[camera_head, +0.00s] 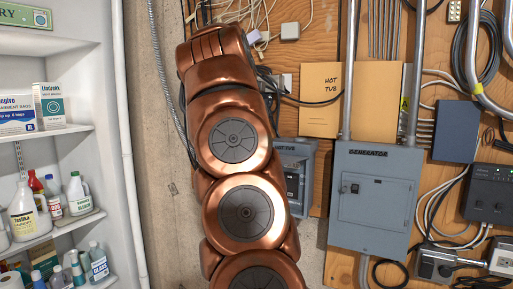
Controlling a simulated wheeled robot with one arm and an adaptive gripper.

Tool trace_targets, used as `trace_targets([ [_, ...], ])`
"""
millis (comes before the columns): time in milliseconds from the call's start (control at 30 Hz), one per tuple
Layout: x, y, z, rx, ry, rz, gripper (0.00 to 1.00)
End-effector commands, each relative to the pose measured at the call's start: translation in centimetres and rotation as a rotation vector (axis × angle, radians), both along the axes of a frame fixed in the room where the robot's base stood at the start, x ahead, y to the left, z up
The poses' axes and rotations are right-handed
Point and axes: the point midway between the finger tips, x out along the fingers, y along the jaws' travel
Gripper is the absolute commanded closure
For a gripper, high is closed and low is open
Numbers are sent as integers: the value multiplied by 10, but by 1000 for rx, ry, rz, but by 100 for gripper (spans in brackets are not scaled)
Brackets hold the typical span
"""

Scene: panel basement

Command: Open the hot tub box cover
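A grey box labelled HOT TUB (297,160) hangs on the wall just right of my copper arm, which hides its left part. Its front shows a darker inset area; I cannot tell whether its cover is open or shut. A tan wooden panel (320,112) above it carries the handwritten words HOT TUB. My arm rises through the middle of the view in front of the wall. My gripper cannot be made out; the arm's own links seem to hide it.
A larger grey box labelled GENERATOR (372,205) with conduits stands close to the right of the hot tub box. Further right are a blue-grey box (456,130), a dark device (490,192) and loose cables. White shelves (50,135) with bottles stand at left.

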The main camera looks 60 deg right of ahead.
Motion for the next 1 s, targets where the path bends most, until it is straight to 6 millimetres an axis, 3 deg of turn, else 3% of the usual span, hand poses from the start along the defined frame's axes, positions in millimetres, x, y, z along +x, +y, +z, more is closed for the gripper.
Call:
trace_targets([
  [533, -5, -3, 0, 5, 1, -9, 100],
  [567, -5, -3, 0, 5, 1, -9, 83],
  [767, -4, -2, 1, 4, 1, -5, 62],
  [1000, -2, -1, 1, 5, 1, -2, 60],
])
